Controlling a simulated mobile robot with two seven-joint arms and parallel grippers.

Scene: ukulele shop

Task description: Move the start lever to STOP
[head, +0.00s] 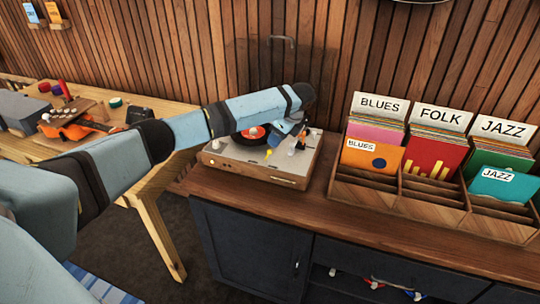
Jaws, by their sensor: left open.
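The record player (242,172) stands on the wooden counter, with a light top and a wooden front. A black record with an orange label (253,133) shows on it, partly covered by my left arm. My left gripper (287,134) is over the right part of the player, pointing down, and is open. Small pale controls (291,150) show close to its fingertips. I cannot tell which of them is the start lever, how it is set, or whether the gripper touches it. A white knob (216,145) is at the player's left. My right gripper is out of view.
A clear raised lid (270,70) stands behind the player. A wooden record rack (390,192) with BLUES, FOLK and JAZZ sections is to the right. A workbench (160,180) with an orange ukulele (68,130) is at left. The counter's front strip (350,225) is clear.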

